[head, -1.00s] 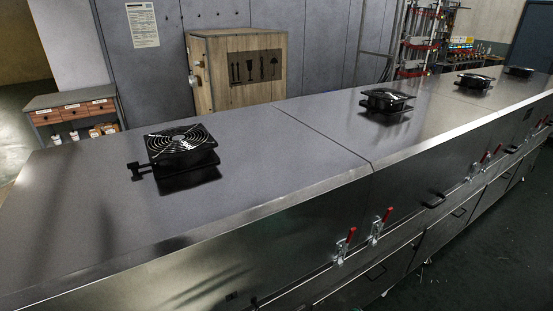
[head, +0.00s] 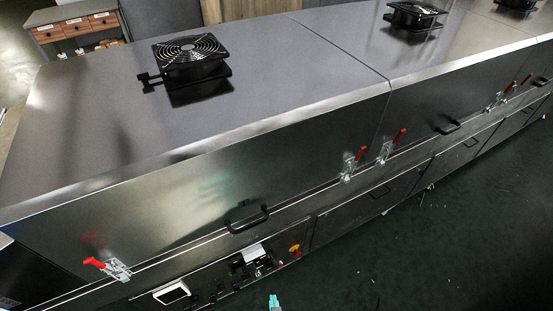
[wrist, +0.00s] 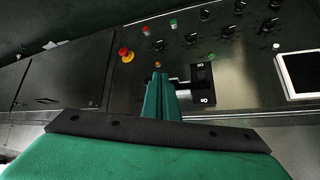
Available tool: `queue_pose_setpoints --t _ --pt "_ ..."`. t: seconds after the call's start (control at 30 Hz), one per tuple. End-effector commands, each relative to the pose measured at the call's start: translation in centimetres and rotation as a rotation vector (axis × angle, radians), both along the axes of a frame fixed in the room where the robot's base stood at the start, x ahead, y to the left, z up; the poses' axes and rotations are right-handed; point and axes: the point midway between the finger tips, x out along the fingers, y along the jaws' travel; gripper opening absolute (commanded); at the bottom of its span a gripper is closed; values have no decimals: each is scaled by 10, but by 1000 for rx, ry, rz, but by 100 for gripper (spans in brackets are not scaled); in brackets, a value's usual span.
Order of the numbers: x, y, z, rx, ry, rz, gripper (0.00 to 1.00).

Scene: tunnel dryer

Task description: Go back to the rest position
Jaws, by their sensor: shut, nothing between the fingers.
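My gripper (wrist: 160,78) shows in the wrist view with its green fingers pressed together and nothing between them. In the head view only a small teal tip of my gripper (head: 274,301) shows at the bottom edge, below the panel.
A red emergency button (wrist: 126,54), several knobs and a screen (wrist: 300,72) surround the gripper on the panel. The long metal dryer (head: 200,200) carries fans (head: 190,60), handles (head: 247,217) and red clamps (head: 354,160). The dark floor (head: 440,250) at right is clear.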

Motion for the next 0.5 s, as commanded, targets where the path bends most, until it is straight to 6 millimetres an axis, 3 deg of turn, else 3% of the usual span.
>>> queue_pose_setpoints --t 0.03,0.27,0.5 --pt "-17 2 9 -10 -23 -16 0" --pt "-71 -4 72 -56 -178 -90 0" --pt "-119 -12 163 -83 -364 -112 0"
